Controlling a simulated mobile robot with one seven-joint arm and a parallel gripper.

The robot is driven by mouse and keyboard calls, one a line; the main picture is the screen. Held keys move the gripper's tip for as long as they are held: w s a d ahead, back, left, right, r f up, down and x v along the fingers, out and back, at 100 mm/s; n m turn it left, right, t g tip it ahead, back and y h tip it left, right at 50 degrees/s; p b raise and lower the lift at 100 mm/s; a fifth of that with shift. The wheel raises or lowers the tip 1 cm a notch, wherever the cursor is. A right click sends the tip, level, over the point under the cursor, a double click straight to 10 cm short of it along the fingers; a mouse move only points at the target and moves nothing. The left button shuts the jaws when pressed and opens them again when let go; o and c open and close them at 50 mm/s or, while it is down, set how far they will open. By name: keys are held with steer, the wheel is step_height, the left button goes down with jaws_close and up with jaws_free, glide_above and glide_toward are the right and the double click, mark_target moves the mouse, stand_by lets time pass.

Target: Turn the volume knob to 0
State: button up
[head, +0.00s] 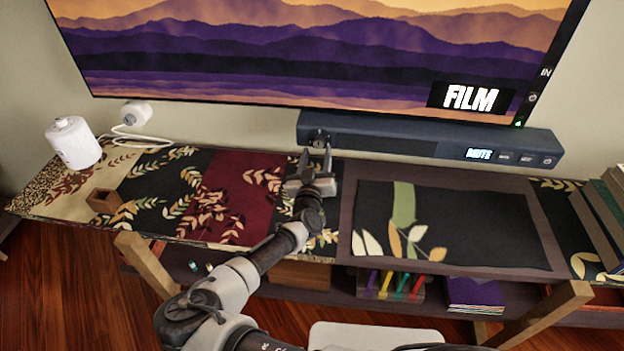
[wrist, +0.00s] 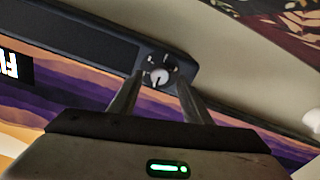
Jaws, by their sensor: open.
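The volume knob (head: 319,135) is a small round dial at the left end of a long dark soundbar (head: 400,141). In the wrist view the knob (wrist: 160,76) has a light face with a dark pointer line, and its dark surround shows beside it. My gripper (head: 316,158) is open in front of the knob. In the wrist view the two fingers of my gripper (wrist: 160,85) stand on either side of the knob. I cannot tell whether either finger touches it. The soundbar's lit display (head: 479,154) appears to read MUTE.
A large screen (head: 300,50) showing "FILM" hangs above the soundbar. A white cylinder (head: 73,142) and a small white device with a cable (head: 136,113) stand at the left. A small wooden block (head: 104,200) lies on the patterned shelf top. Books (head: 600,215) stand at the right.

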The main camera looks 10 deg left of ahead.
steer(key=s, duration=1.4)
steer(key=shift+s+a, duration=0.25)
steer(key=shift+s, duration=0.15)
steer(key=shift+d+r, duration=0.1)
